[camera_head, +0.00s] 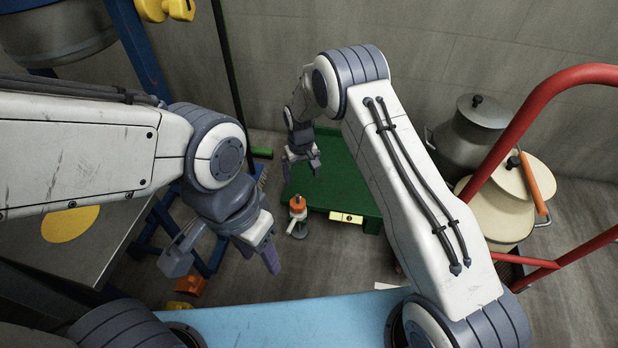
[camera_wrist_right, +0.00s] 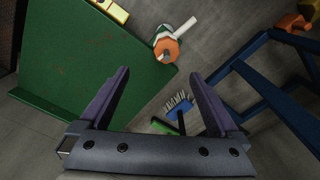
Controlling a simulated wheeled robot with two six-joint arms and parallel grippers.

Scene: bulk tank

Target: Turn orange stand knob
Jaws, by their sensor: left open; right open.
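The orange knob (camera_head: 298,202) sits on top of a small upright stand (camera_head: 299,228) on the floor, beside the green platform. In the right wrist view the orange knob (camera_wrist_right: 167,49) shows near the top centre, beyond my open fingertips, with a pale bar beside it. My right gripper (camera_head: 302,163) is open and empty above the green platform, farther back than the knob and apart from it. It also frames the right wrist view (camera_wrist_right: 158,76). My left gripper (camera_head: 267,254) is open and empty, in front and left of the stand, apart from it.
The green platform (camera_head: 338,180) stands behind the stand, with a yellow block (camera_head: 346,218) at its front edge. Blue frame legs (camera_wrist_right: 240,85), a blue brush (camera_wrist_right: 179,108) and an orange object (camera_head: 190,286) lie around. Metal cans (camera_head: 478,130) and a red rail (camera_head: 520,125) are at right.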

